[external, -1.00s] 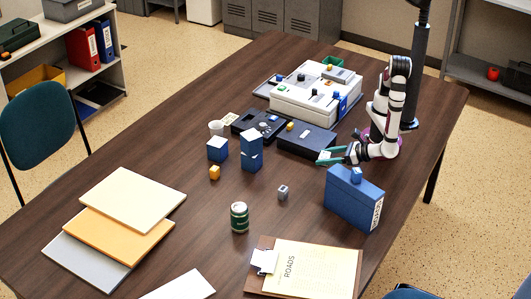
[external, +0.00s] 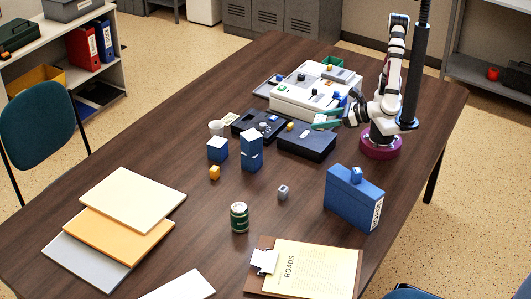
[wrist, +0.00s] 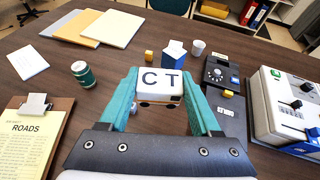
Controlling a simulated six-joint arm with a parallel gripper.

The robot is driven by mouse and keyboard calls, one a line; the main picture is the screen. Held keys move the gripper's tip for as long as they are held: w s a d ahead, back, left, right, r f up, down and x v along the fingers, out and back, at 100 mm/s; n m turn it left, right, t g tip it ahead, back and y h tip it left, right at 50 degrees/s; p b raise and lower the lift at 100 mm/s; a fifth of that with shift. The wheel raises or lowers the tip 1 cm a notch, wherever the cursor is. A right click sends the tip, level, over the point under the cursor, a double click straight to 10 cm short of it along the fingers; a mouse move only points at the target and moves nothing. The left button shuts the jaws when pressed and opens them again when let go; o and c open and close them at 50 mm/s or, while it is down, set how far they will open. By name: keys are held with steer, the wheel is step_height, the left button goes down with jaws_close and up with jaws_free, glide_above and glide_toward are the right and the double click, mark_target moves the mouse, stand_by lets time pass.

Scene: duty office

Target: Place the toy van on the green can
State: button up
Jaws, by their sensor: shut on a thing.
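The van is too small or hidden to make out in the external view. The green can (external: 239,217) stands upright on the table, well away from my gripper. It also shows in the wrist view (wrist: 82,73), left of and beyond the van, with nothing on its top.
A blue binder box (external: 354,198) stands at right. A clipboard (external: 312,268) lies near the can. The white console (external: 306,95) is behind.

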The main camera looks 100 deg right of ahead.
steer(key=w+a+n+t+y, duration=0.1)
steer(key=w+n+y, duration=0.5)
steer(key=w, duration=2.2)
glide_above(241, 206)
steer(key=shift+t, duration=0.3)
step_height(241, 206, down, 12)
steer(key=shift+f, duration=2)
steer(key=shift+f, duration=0.1)
steer(key=o, duration=1.3)
steer(key=shift+o, duration=0.2)
